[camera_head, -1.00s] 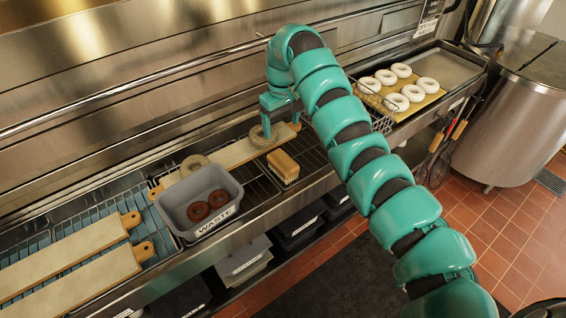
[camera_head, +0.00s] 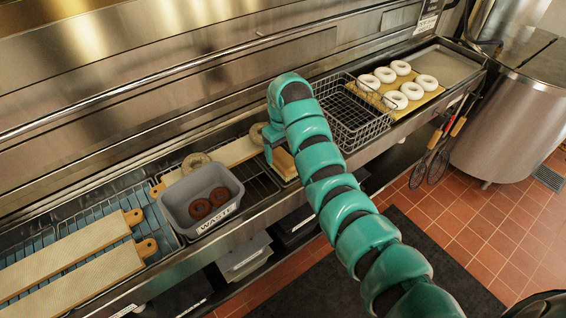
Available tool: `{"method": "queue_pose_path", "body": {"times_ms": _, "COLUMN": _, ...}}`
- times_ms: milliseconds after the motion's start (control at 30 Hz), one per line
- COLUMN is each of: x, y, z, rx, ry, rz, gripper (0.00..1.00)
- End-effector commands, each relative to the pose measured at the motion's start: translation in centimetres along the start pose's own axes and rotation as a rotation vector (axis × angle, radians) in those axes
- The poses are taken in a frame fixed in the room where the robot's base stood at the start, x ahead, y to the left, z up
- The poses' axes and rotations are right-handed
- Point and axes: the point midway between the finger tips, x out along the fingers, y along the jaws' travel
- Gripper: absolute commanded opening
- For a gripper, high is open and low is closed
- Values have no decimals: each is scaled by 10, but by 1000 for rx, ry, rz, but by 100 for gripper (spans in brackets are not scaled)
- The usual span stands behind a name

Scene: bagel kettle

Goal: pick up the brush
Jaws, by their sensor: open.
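The brush (camera_head: 284,166), a wooden block with pale bristles below, lies on the dark rack just right of the wooden board. My arm hides its right part. My gripper (camera_head: 271,156) is open and points down over the left end of the brush. One finger shows in front of the brush's upper left side. The other is hidden, and I cannot tell whether the gripper touches the brush.
A grey waste bin (camera_head: 176,208) with two dark bagels stands to the left. A wooden board (camera_head: 228,154) carries bagels behind the gripper. A wire basket (camera_head: 372,135) stands to the right, then a yellow board (camera_head: 421,101) with several white bagels. Two more boards lie far left.

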Motion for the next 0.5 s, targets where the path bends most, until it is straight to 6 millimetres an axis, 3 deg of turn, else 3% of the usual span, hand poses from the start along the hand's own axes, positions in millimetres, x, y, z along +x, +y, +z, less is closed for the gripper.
{"method": "queue_pose_path", "body": {"times_ms": 500, "x": 32, "y": 3, "z": 0, "rx": 1, "ry": -3, "rz": -1, "gripper": 80}}
